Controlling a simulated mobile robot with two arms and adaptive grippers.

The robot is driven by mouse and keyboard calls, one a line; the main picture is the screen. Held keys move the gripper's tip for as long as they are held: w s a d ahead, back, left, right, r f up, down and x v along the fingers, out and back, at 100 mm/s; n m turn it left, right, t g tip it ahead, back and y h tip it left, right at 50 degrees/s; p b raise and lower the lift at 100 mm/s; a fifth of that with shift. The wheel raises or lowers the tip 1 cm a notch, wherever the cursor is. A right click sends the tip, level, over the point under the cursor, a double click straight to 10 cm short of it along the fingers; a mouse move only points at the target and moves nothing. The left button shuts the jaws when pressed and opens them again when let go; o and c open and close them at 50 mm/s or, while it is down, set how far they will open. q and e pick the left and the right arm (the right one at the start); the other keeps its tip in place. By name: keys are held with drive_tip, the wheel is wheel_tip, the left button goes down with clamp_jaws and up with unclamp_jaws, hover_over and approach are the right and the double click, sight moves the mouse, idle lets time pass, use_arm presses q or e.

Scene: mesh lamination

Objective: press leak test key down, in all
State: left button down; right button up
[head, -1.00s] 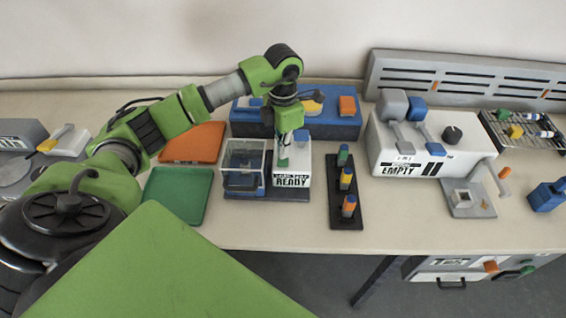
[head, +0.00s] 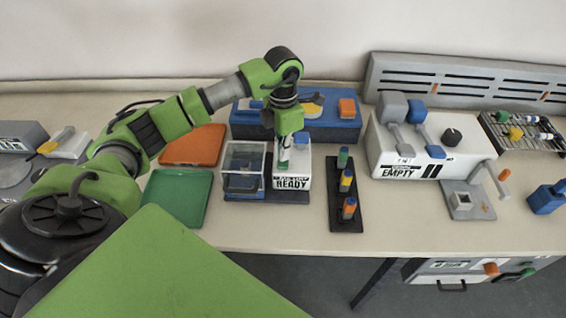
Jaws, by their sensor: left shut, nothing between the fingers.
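The leak tester is a white box (head: 297,168) with a label whose large word reads READY, beside a clear chamber (head: 243,171) with a blue part inside. Both sit on a dark blue base in the middle of the bench. My left gripper (head: 284,163) points down over the white box, shut and empty, its tips at or just above the top. The leak test key is not clearly visible; the gripper covers that part of the box. I cannot tell whether the tips touch it. My right gripper is not in view.
A blue unit (head: 325,122) stands behind the tester. A black rack (head: 346,219) with several coloured vials is to its right, then a white machine (head: 402,160) labelled EMPTY. Green (head: 177,198) and orange (head: 193,145) trays lie left. The bench front is clear.

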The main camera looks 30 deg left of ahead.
sight(283, 163)
use_arm(q)
drive_tip(key=shift+f, duration=0.15)
drive_tip(key=shift+f+b, duration=0.8)
drive_tip(key=shift+f, duration=0.35)
drive_tip(key=shift+r+p, duration=1.6)
drive_tip(key=shift+r, duration=1.3)
drive_tip(key=shift+f, duration=0.1)
